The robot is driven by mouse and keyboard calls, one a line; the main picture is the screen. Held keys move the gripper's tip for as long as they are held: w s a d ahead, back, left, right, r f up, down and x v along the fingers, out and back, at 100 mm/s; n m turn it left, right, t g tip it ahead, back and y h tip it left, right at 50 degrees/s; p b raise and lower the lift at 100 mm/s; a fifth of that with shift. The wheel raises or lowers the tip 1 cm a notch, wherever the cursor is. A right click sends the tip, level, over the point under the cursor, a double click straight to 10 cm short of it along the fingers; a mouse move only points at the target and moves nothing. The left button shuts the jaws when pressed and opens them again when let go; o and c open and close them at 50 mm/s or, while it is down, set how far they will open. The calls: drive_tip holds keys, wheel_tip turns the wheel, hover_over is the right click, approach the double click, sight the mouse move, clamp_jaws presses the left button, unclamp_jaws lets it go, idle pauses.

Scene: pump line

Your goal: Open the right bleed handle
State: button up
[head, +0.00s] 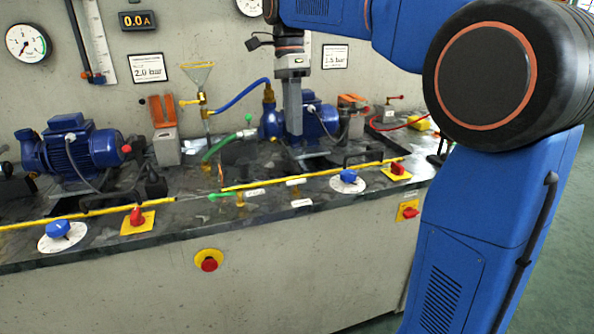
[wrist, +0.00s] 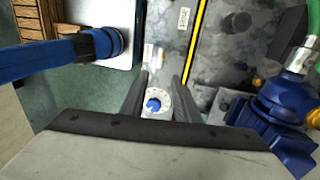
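My gripper (head: 292,140) points straight down in the head view, in front of the right blue pump motor (head: 318,122). In the wrist view its two fingers (wrist: 160,92) are apart with nothing held between them. A small lever with a red grip (head: 394,98) stands at the right back of the bench. A yellow-handled valve (head: 190,102) sits below the funnel, and a green-handled valve (head: 222,196) is on the bench's front part. I cannot tell for sure which is the right bleed handle. The gripper touches none of these.
A yellow rail (head: 310,175) runs along the bench front. A blue knob on a white dial (head: 348,177) and a red switch on a yellow plate (head: 398,170) lie before it; the dial also shows in the wrist view (wrist: 154,105). Blue hose (head: 240,95) arches left of my gripper.

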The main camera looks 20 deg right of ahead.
sight(296, 182)
drive_tip(key=f, duration=0.4)
drive_tip(key=s+f, duration=0.1)
drive_tip(key=f, duration=0.3)
drive_tip(key=s+f, duration=0.1)
drive_tip(key=f, duration=0.3)
drive_tip(key=shift+s+f, duration=0.2)
drive_tip(key=shift+s, duration=0.05)
clamp_jaws()
